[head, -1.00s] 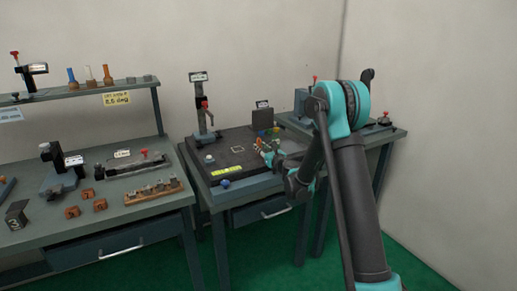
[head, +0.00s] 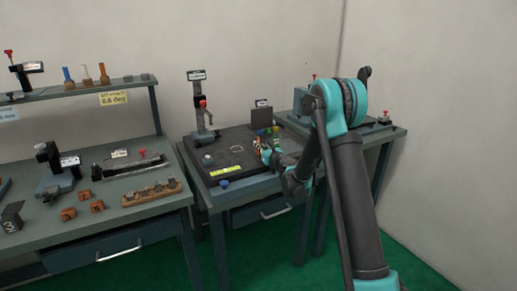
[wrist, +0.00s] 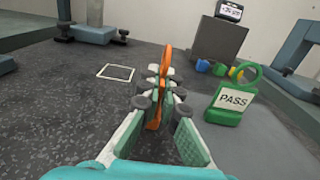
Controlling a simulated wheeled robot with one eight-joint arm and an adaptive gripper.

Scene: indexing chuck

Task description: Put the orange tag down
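The orange tag (wrist: 154,118) stands on edge between the two fingers of my gripper (wrist: 160,82) in the wrist view. Its ring (wrist: 167,60) sticks up past the fingertips. The fingers close in on it from both sides, and its lower part is partly hidden by them. In the head view my gripper (head: 264,148) is low over the dark plate (head: 225,142) on the right bench. The tag is too small to make out clearly there. I cannot tell whether it touches the plate.
A white square outline (wrist: 115,72) is on the plate, left of my gripper. A green PASS tag (wrist: 228,105) is close on the right. Behind it are a dark block (wrist: 212,48) and small coloured pieces (wrist: 205,66). The plate to the left is mostly clear.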

